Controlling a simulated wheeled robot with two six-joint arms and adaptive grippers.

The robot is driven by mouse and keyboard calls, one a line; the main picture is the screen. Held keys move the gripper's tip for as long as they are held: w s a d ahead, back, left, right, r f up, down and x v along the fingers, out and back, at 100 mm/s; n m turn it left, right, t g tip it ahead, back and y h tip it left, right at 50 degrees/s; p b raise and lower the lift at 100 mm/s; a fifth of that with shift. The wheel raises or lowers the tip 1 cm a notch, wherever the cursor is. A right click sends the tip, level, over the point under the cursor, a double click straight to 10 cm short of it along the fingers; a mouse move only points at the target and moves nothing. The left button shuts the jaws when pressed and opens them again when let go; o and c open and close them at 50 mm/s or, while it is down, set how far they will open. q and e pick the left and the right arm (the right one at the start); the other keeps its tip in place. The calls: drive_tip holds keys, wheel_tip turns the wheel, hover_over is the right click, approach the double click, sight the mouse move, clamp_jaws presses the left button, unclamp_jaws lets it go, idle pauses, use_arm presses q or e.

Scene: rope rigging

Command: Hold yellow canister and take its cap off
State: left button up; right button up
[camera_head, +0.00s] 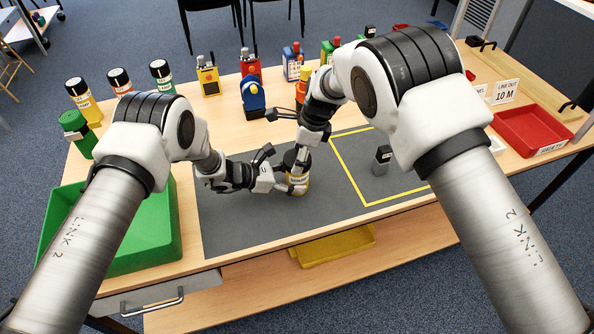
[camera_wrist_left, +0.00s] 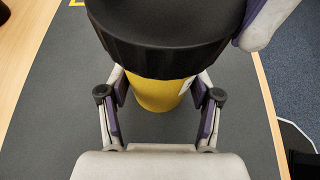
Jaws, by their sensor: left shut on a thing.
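The yellow canister (camera_head: 298,187) stands upright on the grey mat near the middle of the table. Its black cap (camera_wrist_left: 165,38) sits over the yellow body in the left wrist view, with no gap visible between them. My left gripper (camera_head: 290,184) is shut on the canister's body from the left; its two fingers flank the yellow body (camera_wrist_left: 160,93) in the wrist view. My right gripper (camera_head: 300,155) is above, at the cap. One of its fingers lies against the cap's right side in the wrist view; its other finger is hidden, so its closure is unclear.
A small grey bottle (camera_head: 382,160) with a black top stands inside the yellow-outlined square. A green bin (camera_head: 160,240) is at the left, and a red tray (camera_head: 535,131) at the right. Several bottles, radios and a blue-yellow item (camera_head: 254,97) line the back.

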drive_tip(key=n+g, duration=0.1)
drive_tip(key=n, duration=0.4)
drive_tip(key=shift+r, duration=1.2)
drive_tip(key=shift+r, duration=0.1)
drive_tip(key=shift+r, duration=2.4)
use_arm(q)
drive_tip(key=o, duration=1.4)
drive_tip(key=shift+c, duration=0.2)
use_arm(e)
drive_tip(key=shift+w, duration=0.1)
